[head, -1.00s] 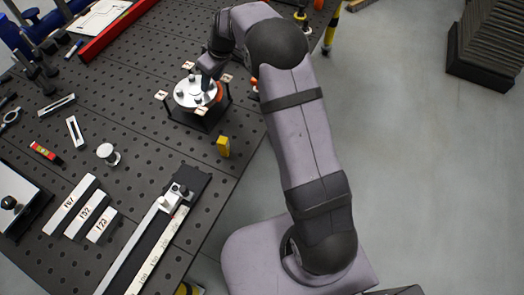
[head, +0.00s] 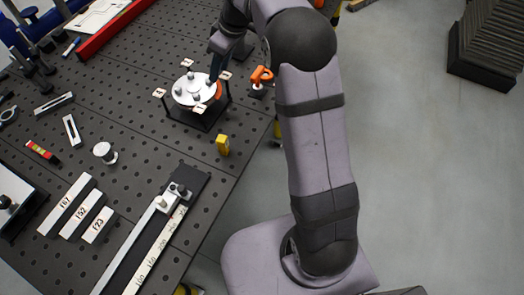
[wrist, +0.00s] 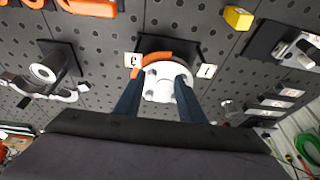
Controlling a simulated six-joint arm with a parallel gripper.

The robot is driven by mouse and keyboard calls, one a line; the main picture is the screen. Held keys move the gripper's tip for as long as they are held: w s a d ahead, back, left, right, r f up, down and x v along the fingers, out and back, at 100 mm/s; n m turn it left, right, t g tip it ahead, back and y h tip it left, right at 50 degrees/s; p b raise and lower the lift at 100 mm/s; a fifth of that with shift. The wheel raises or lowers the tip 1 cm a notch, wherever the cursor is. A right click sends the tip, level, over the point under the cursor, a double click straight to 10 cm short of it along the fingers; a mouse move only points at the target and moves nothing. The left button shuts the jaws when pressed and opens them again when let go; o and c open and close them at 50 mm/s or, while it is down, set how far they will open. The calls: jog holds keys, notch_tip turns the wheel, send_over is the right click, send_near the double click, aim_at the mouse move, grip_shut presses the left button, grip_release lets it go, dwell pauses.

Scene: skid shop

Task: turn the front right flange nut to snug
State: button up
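The round silver flange (head: 187,92) with several nuts or studs on top sits on a black stand (head: 207,122) whose corner posts carry small white tags. In the wrist view, the pale flange (wrist: 160,92) shows between my fingers, with an orange curved part along its edge. My gripper (head: 214,76) points down at the flange's upper right side, close to a nut (head: 208,84); I cannot tell whether it touches. In the wrist view, my gripper (wrist: 159,86) has its two dark fingers apart, with no nut visibly clamped.
An orange clamp (head: 260,75) stands right of the stand. A yellow block (head: 223,145) lies at the table's right edge. Labelled bars (head: 82,210) and a long rail with a scale (head: 145,240) lie in front. Perforated table (head: 140,130) around the stand is mostly clear.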

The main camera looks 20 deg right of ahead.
jog(key=s+d+f+m+h, duration=0.1)
jog(key=s+f+m, duration=0.1)
jog(key=s, duration=0.6)
jog(key=s+d+f+m+g+h, duration=0.1)
jog(key=s+f+m, duration=0.1)
jog(key=s, duration=0.7)
jog(key=s+d+f+m+g+h+b, duration=0.1)
jog(key=s+f+m, duration=0.2)
jog(key=s, duration=0.6)
jog(key=shift+d+m, duration=0.25)
jog(key=shift+m, duration=0.45)
jog(key=shift+s+f, duration=0.15)
jog(key=s+f, duration=0.1)
jog(key=s, duration=0.4)
jog(key=shift+s+d+f+m+g, duration=0.3)
jog(key=shift+s+d+m, duration=0.05)
jog(key=shift+s+m, duration=0.05)
dwell(0.8)
